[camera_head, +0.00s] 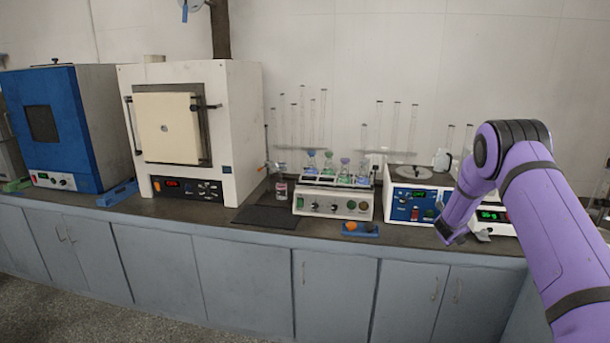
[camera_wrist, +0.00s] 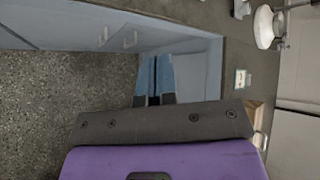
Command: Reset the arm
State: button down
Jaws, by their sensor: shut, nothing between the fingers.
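My purple arm reaches in from the right edge of the head view, bent at a dark joint above the right part of the bench. Its lower end hangs down near the bench's front edge, and my gripper (camera_head: 446,234) is small and partly hidden there. In the wrist view my gripper (camera_wrist: 155,62) shows as two blue-grey fingers side by side, shut with nothing held. Behind them are grey cabinet fronts and the speckled floor.
The dark bench top (camera_head: 190,208) carries a blue oven (camera_head: 60,120), a white furnace (camera_head: 245,120), a white rack unit with flasks (camera_head: 333,203) and a blue-panelled instrument (camera_head: 412,206). A digital-display device (camera_head: 497,217) stands close behind my arm. A blue tray (camera_head: 360,230) lies near the edge.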

jog(key=s+a+r+m+h, duration=0.1)
jog(key=s+r+m, duration=0.3)
jog(key=r, duration=0.6)
jog(key=s+a+r+m, duration=0.1)
jog(key=s+r+m, duration=0.2)
jog(key=r+m, duration=0.45)
jog(key=s+a+r+m+g, duration=0.1)
jog(key=s+a+r+m, duration=0.1)
jog(key=s+r+m, duration=0.45)
jog(key=s+a+r+m+g, duration=0.1)
jog(key=s+a+r+m, duration=0.2)
jog(key=s+r, duration=0.6)
jog(key=s+a+r+m+y, duration=0.1)
jog(key=s+a+r+m, duration=0.15)
jog(key=s, duration=0.35)
jog(key=s+a+r+m+g+y, duration=0.1)
jog(key=s+a+r+m, duration=0.15)
jog(key=s, duration=0.25)
jog(key=s+a+r+m+y, duration=0.1)
jog(key=s+a+m, duration=0.1)
jog(key=s+m, duration=0.3)
jog(key=s+a+f+m+y, duration=0.1)
jog(key=s+a, duration=0.4)
jog(key=s, duration=0.5)
jog(key=s+a+f+m+y, duration=0.1)
jog(key=s+a+m+y, duration=0.3)
jog(key=s, duration=0.5)
jog(key=shift+s+a+f+m, duration=0.15)
jog(key=shift+s+a+m, duration=0.25)
jog(key=shift+m, duration=0.9)
